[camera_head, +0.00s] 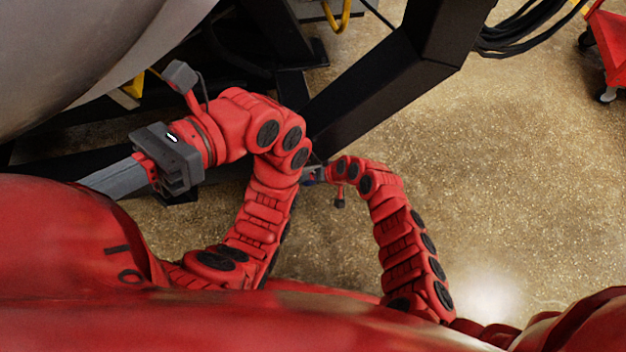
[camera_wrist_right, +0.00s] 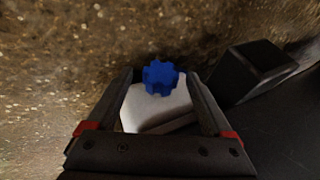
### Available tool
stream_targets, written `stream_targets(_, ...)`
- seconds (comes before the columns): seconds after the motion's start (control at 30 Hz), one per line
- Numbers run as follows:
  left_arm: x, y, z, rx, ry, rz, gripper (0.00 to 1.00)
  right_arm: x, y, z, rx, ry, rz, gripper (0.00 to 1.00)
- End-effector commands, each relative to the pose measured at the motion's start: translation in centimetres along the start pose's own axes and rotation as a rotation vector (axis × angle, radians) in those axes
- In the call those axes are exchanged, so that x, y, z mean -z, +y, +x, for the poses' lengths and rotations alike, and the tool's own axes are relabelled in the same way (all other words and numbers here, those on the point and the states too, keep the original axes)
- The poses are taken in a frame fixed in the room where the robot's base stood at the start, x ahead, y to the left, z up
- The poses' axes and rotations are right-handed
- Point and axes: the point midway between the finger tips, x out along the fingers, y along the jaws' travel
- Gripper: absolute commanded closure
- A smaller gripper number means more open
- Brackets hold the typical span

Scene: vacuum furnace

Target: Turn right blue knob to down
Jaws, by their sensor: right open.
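A blue knob (camera_wrist_right: 160,77) with a lobed rim sits on a white block (camera_wrist_right: 155,105) in the right wrist view. My right gripper (camera_wrist_right: 160,80) is open, with one finger on each side of the knob and a gap at both sides. Which way the knob points is not clear. In the head view my right gripper (camera_head: 313,174) is small, at the lower end of a black beam, partly hidden by my left arm. My left gripper (camera_head: 112,178) is at the left, away from the knob; its fingers show side-on, so their opening cannot be told.
The thick black beam (camera_head: 385,95) slopes down to my right gripper. A dark block (camera_wrist_right: 252,70) stands right of the knob in the wrist view. A large grey cylinder (camera_head: 70,50) is at upper left. A red cart (camera_head: 607,45) is at far right. Open floor lies right of my right arm.

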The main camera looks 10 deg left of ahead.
Motion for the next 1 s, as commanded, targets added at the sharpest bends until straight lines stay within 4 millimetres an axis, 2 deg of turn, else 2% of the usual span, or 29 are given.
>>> stream_targets(0.33, 0.25, -0.14, 0.28, 0.013, 0.022, -0.005, 1.00, 0.01, -0.04, 0.11, 0.000, 0.000, -0.001, 0.16)
stream_targets(0.8, 0.25, -0.13, 0.27, 0.012, 0.021, -0.005, 1.00, 0.02, -0.03, 0.11, 0.000, 0.000, -0.001, 1.00)
stream_targets(1.0, 0.24, -0.13, 0.26, 0.012, 0.020, -0.005, 1.00, 0.02, -0.01, 0.11, 0.006, 0.001, 0.003, 1.00)
